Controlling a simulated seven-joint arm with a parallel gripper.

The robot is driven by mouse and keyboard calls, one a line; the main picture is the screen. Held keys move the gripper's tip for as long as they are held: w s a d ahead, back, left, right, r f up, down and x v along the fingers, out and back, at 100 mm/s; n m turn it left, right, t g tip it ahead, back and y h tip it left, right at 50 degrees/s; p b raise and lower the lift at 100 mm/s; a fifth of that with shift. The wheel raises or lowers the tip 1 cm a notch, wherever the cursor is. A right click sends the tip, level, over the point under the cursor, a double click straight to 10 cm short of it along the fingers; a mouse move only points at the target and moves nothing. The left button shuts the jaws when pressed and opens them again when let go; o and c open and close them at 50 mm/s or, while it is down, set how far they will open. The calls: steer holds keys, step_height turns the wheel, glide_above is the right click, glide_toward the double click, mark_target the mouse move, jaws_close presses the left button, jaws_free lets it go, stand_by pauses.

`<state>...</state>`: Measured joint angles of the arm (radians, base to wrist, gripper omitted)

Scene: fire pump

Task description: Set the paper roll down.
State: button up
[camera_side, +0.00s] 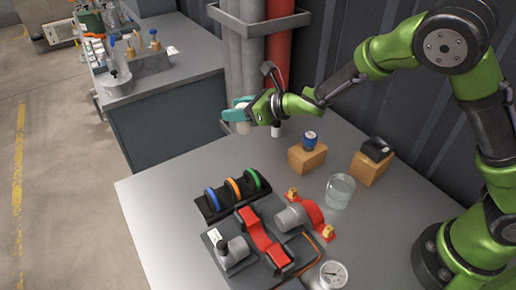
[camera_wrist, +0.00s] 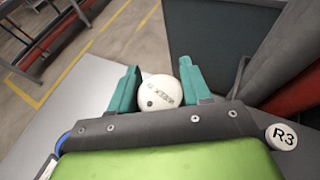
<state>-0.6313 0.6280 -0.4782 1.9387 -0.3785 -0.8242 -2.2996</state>
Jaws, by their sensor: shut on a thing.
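My gripper (camera_side: 240,112) has teal fingers and is shut on a white paper roll (camera_side: 243,127), near the table's far edge. In the wrist view the roll's round, marked white end (camera_wrist: 160,92) shows between the two fingers (camera_wrist: 160,88). The fingers touch it on both sides. The roll looks raised, but I cannot tell its exact height over the grey table (camera_side: 160,215). A second white cylinder, marked R3 (camera_wrist: 283,137), stands to the right of my gripper in the wrist view; its white side also shows in the side view (camera_side: 276,131).
Red and grey pipes (camera_side: 278,50) rise behind the table. A rack with coloured rings (camera_side: 232,195), a red and grey pump (camera_side: 262,238), a glass beaker (camera_side: 340,191), a gauge (camera_side: 333,274) and two wooden blocks (camera_side: 307,158) fill the middle and right. The table's left side is clear.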

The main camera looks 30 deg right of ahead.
mark_target(240, 105)
steer(key=r, duration=0.7)
steer(key=shift+d, duration=0.4)
steer(key=s+d+m+h, duration=0.1)
steer(key=s+d, duration=0.1)
steer(key=d, duration=1)
steer(key=s+d+m+h, duration=0.1)
steer(key=s+d, duration=0.1)
steer(key=d, duration=0.9)
steer(key=shift+t, duration=0.4)
steer(key=shift+w+d+f, duration=0.1)
steer(key=shift+d+f, duration=0.05)
steer(key=shift+f, duration=3.7)
steer(key=shift+d+f, duration=0.1)
steer(key=shift+f, duration=3.75)
steer(key=shift+f, duration=0.15)
steer(key=o, duration=1.1)
steer(key=shift+n+y, duration=0.3)
steer(key=shift+c, duration=0.2)
